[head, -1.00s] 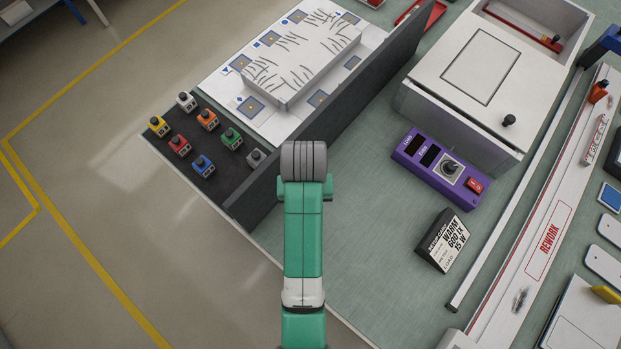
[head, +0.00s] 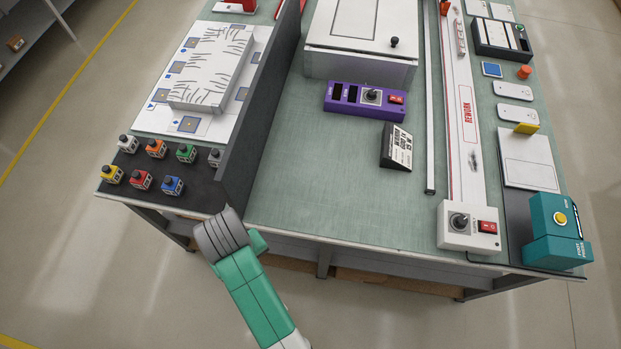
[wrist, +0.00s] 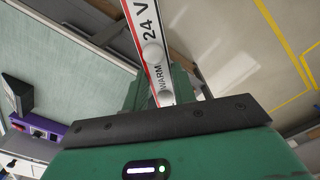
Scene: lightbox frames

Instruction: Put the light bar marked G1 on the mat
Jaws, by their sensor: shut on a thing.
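My gripper (wrist: 165,98) is shut on a white light bar (wrist: 150,45) with a red edge, printed "24 V" and "WARM". The bar points away from the gripper, and its far end is cut off by the top of the wrist view. No G1 mark shows on the visible part. In the head view my arm is at the bench's front edge, and the gripper and bar are hidden. A dark mat-like surface (head: 205,200) lies at the bench's front left under several coloured knob blocks; I cannot tell whether it is the task's mat.
A dark upright panel (head: 262,105) divides the bench. Right of it stand a white box (head: 340,40), a purple control unit (head: 340,98) and a black "WARM" label block (head: 396,147). A REWORK strip (head: 466,150) lies further right. Bare green bench top (head: 320,190) is clear in front.

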